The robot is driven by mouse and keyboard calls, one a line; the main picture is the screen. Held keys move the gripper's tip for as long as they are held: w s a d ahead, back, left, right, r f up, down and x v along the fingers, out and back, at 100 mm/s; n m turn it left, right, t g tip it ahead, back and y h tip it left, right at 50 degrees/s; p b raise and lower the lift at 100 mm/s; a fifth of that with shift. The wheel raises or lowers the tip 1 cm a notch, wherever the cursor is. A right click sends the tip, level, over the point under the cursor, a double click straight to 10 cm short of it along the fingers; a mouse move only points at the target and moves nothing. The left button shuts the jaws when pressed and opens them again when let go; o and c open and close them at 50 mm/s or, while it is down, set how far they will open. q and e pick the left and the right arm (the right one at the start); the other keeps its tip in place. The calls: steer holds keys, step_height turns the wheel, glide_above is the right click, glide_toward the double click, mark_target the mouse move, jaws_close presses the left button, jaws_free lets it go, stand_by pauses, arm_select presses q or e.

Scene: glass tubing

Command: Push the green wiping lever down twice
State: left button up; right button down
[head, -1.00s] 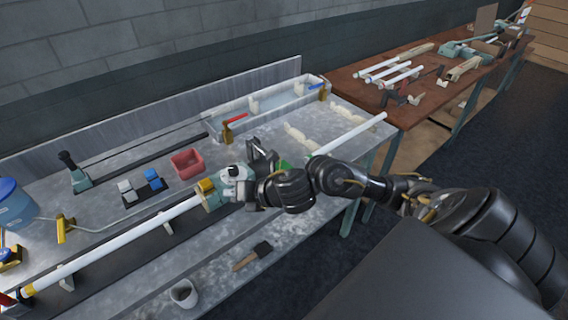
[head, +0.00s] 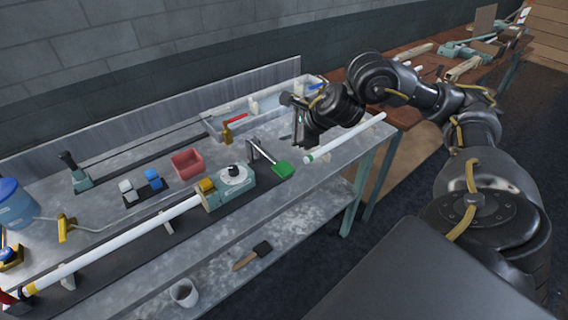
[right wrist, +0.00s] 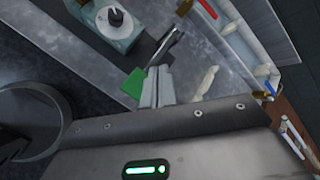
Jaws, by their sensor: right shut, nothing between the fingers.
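The green pad (head: 283,168) of the wiping lever sits at the end of a dark metal arm (head: 262,152), beside the grey-green clamp unit (head: 232,184) at the end of the long tube. The arm slopes down to the pad. The pad also shows in the right wrist view (right wrist: 134,83), just left of my fingers. My right gripper (head: 291,104) is raised above the bench, behind and apart from the pad. Its fingers (right wrist: 157,80) are together and empty. My left gripper is not in view.
A white tube (head: 345,137) lies right of the pad near the bench edge. A clear trough (head: 262,112) with red and blue handles stands behind. A red bin (head: 187,163) is left of the clamp unit. A brush (head: 252,256) and a cup (head: 184,293) are on the lower shelf.

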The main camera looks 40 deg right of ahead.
mark_target(290, 171)
step_height(290, 171, down, 8)
steer(key=b, duration=0.6)
steer(key=shift+b, duration=0.4)
steer(key=shift+f+b, duration=0.4)
steer(key=shift+f, duration=0.05)
stand_by(1.2)
steer(key=shift+f+b, duration=0.35)
steer(key=shift+b, duration=0.1)
steer(key=shift+f+b, duration=2.3)
stand_by(2.2)
